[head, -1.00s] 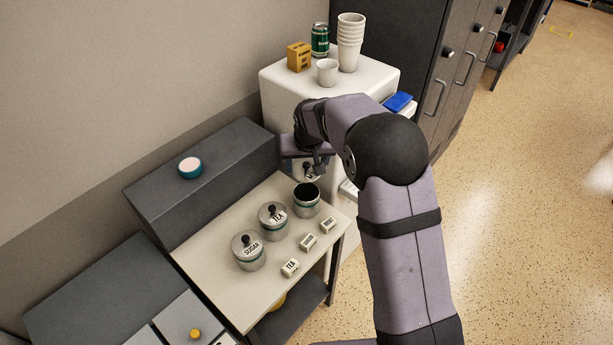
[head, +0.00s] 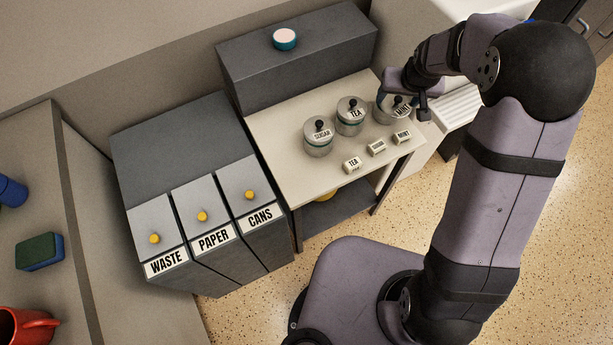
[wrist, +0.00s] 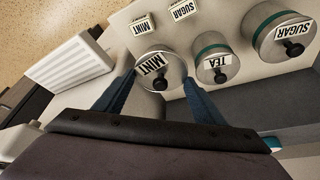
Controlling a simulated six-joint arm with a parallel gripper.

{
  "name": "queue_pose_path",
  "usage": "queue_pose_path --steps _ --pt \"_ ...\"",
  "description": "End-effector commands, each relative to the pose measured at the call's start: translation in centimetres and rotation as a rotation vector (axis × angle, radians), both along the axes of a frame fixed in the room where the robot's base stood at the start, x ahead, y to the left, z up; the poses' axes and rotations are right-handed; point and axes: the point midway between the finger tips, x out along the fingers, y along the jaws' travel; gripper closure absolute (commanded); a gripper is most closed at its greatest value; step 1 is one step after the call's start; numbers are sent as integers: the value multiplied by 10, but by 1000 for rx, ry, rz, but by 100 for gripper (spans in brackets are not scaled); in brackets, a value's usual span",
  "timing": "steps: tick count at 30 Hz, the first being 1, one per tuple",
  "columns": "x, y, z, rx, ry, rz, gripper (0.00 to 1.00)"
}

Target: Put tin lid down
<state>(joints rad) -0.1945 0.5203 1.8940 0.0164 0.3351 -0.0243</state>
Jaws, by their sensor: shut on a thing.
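My gripper (wrist: 160,80) has its two blue fingers on either side of the round tin lid marked MINT (wrist: 152,65), which has a black knob. In the head view the lid (head: 403,108) is at the mint tin (head: 383,108), at the right end of the row. I cannot tell whether it rests on the rim or is just above it, as the gripper and lid hide the tin's opening. The tea tin (head: 350,122) and the sugar tin (head: 318,142) stand to its left with their lids on.
Small white name blocks (head: 353,165) lie along the front of the pale table (head: 285,150). A dark raised box (head: 300,70) with a teal-rimmed round thing (head: 285,39) stands behind. Waste, paper and cans bins (head: 200,215) stand left. A white ridged rack (wrist: 70,70) is beside the mint tin.

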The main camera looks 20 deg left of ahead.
Motion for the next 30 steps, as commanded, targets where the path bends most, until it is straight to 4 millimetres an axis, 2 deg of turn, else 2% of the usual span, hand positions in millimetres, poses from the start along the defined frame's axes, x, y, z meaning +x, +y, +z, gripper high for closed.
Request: queue_pose_path --steps 3,6,13,18,25,30 --pt "-30 -16 -6 -2 0 -16 58" --pt "-49 -27 -6 -2 -3 -36 58" --pt "-81 -54 1 -2 -4 -93 58" --pt "-91 -73 14 -2 -6 -142 58" --pt "-88 -96 38 -1 -6 -200 58" --pt "-94 -74 42 -3 0 -143 58"
